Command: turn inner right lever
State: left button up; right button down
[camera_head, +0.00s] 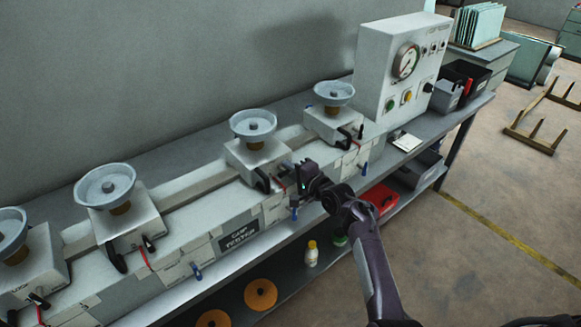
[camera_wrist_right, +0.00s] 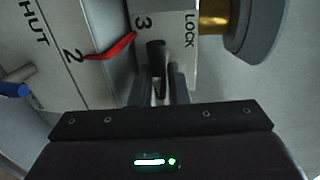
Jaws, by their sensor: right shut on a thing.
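The tester on the bench has several grey blocks with pale cups on top, each with a black lever at its front. The inner right block (camera_head: 254,158) is the third from the left. Its black lever (camera_head: 262,181) shows beside my right gripper (camera_head: 284,182). In the right wrist view the black lever (camera_wrist_right: 155,52) stands between the fingers of my right gripper (camera_wrist_right: 160,90), which is shut on it. The fingers hide its lower part. A "LOCK" marking and a "3" show on the block beyond. My left gripper is out of view.
A red tag (camera_wrist_right: 112,48) hangs close to the lever. A blue-handled valve (camera_head: 294,213) sits below on the front panel. The outer right block (camera_head: 333,124) and the gauge box (camera_head: 400,65) stand to the right. A lower shelf holds a bottle (camera_head: 311,254) and a red tray (camera_head: 380,196).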

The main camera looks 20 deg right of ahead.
jog(key=shift+f, duration=0.1)
dwell(0.3)
jog(key=c, duration=1.7)
grip_release()
jog(key=shift+s, duration=0.1)
jog(key=b+v, duration=0.1)
jog(key=v, duration=0.6)
jog(key=shift+s+d, duration=0.15)
jog(key=shift+s, duration=0.1)
